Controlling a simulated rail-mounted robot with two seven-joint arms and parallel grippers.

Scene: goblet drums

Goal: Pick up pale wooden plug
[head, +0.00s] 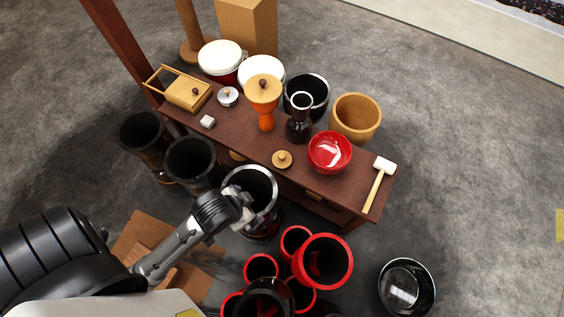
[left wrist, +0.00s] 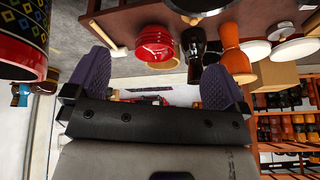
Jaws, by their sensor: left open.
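A small round pale wooden plug (head: 282,159) with a knob on top lies on the dark brown bench (head: 240,133), near its front edge, left of the red bowl (head: 330,152). My left gripper (head: 243,207) is over the tall dark drum in front of the bench, apart from the plug and to its lower left. In the left wrist view, my left gripper (left wrist: 156,82) has its purple fingers wide apart with nothing between them. The plug is hard to make out in that view. My right gripper is not in view.
An orange goblet drum (head: 265,100), a dark vase (head: 299,128) and a wooden tub (head: 355,116) stand behind the plug. A mallet (head: 378,185) lies at the bench's right end. Dark drums stand along its front, and several red-rimmed drums (head: 326,260) stand on the floor.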

